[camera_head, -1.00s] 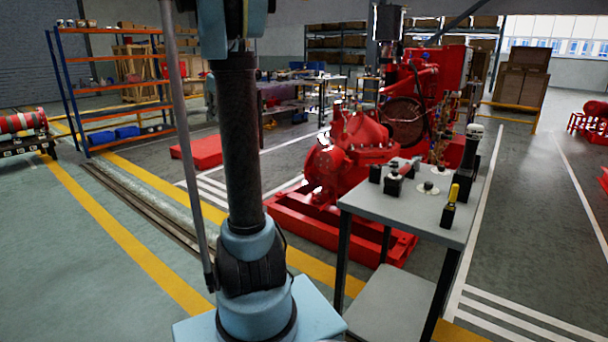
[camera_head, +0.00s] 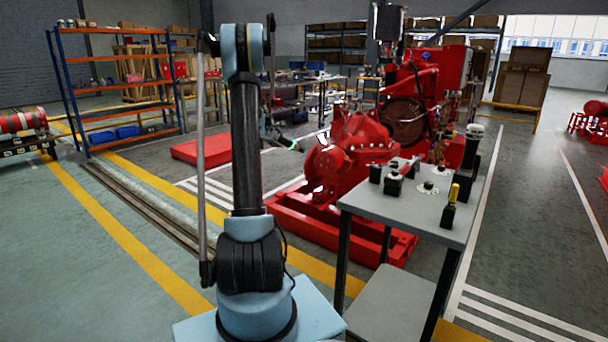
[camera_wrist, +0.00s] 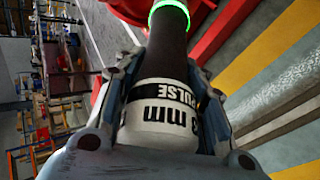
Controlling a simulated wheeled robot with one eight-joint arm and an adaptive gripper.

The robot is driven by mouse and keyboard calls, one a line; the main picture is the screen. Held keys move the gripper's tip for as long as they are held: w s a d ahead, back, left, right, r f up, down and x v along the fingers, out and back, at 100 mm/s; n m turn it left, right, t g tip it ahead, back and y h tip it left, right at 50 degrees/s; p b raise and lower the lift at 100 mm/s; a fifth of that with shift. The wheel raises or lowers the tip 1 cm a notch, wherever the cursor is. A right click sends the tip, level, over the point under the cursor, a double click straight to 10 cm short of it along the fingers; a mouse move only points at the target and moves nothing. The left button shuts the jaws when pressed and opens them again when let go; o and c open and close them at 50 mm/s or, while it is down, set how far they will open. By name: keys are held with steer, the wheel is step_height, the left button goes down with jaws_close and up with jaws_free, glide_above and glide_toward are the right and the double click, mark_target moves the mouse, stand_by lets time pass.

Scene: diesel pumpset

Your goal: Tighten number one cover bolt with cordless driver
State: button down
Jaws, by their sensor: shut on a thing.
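My gripper (camera_wrist: 165,72) is shut on the cordless driver (camera_wrist: 160,108), a dark cylinder with a white label reading "mm" and "PULSE" and a glowing green ring. In the head view, the driver (camera_head: 290,145) shows small, with its green glow, just right of my arm and in front of the red pumpset (camera_head: 352,145). The driver appears apart from the pump, to the left of its casing. Red metal also shows at the top of the wrist view (camera_wrist: 122,8). The number one cover bolt is too small to make out.
A grey bench (camera_head: 410,212) at right front holds several black holders, one with a yellow-handled tool (camera_head: 451,200). The pump stands on a red base frame (camera_head: 310,223). A blue and orange rack (camera_head: 110,100) stands far left. The left floor is open.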

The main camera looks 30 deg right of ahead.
steer(key=s+d+f+n+t+h, duration=0.1)
steer(key=d+f+n+t, duration=0.1)
steer(key=d+f, duration=0.4)
steer(key=s+d+f+n+t+h, duration=0.2)
steer(key=d+f, duration=0.5)
steer(key=f, duration=0.6)
steer(key=shift+d+t+h, duration=0.3)
steer(key=shift+t, duration=0.2)
steer(key=shift+s, duration=0.2)
steer(key=shift+w+d, duration=0.25)
steer(key=shift+d, duration=0.45)
steer(key=shift+w+d, duration=0.3)
steer(key=shift+d, duration=0.4)
steer(key=shift+w+d, duration=0.25)
steer(key=shift+d, duration=0.45)
steer(key=shift+r, duration=0.15)
steer(key=shift+w+d, duration=0.1)
steer(key=shift+d, duration=0.4)
stand_by(0.8)
steer(key=shift+a, duration=0.15)
